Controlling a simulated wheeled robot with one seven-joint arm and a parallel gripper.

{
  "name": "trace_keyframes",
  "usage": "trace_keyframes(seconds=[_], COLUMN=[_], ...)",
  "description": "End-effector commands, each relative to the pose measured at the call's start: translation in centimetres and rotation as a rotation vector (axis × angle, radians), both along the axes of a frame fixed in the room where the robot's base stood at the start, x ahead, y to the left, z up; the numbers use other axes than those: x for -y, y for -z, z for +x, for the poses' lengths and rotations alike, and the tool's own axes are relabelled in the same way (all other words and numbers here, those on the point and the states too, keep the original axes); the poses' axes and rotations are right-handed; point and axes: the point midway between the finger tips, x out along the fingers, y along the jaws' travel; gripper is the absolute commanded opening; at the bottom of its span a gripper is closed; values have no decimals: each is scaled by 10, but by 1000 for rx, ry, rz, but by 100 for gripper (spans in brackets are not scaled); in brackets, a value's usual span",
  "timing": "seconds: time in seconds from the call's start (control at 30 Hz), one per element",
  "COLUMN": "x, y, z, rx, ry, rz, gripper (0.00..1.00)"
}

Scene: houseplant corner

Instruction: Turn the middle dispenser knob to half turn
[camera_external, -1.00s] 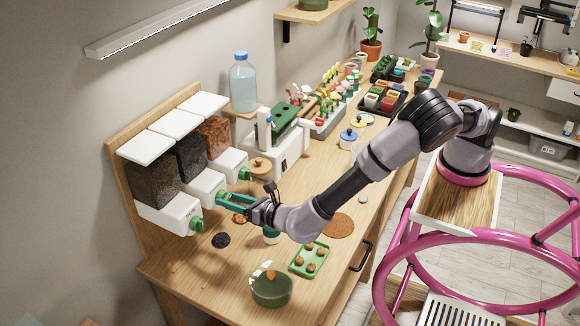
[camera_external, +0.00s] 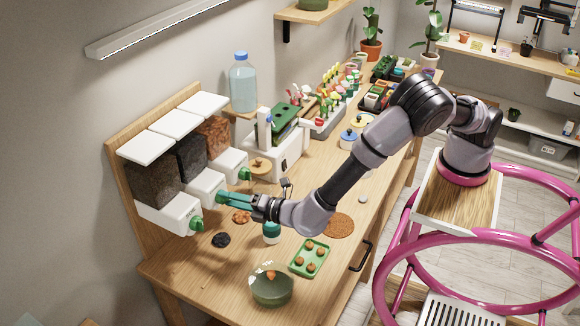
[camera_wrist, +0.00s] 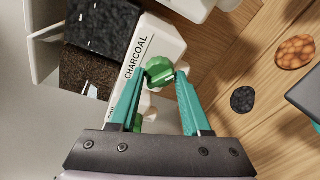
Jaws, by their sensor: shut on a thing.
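Three dispensers hang on a wooden back board. The middle one (camera_external: 203,187) is white with dark contents and reads CHARCOAL in the wrist view (camera_wrist: 150,50). Its green knob (camera_wrist: 160,72) sits between the teal fingertips of my gripper (camera_wrist: 162,74), which is shut on it. In the external view my gripper (camera_external: 222,198) reaches the knob from the right, and the fingers largely hide it. The knob's exact turn is hard to read. The left dispenser's green knob (camera_external: 196,223) and the right dispenser's green knob (camera_external: 244,174) are clear of my gripper.
Below the dispensers lie a dark pile (camera_external: 221,240) and an orange-brown pile (camera_external: 241,217). A white machine (camera_external: 276,155) stands right of the dispensers.

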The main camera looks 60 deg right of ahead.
Motion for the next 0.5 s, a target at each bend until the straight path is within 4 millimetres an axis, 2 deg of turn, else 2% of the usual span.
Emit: trace_keyframes(seconds=[0.5], x=[2], y=[1], z=[1], rx=[0], ry=[2], rz=[491], gripper=[0])
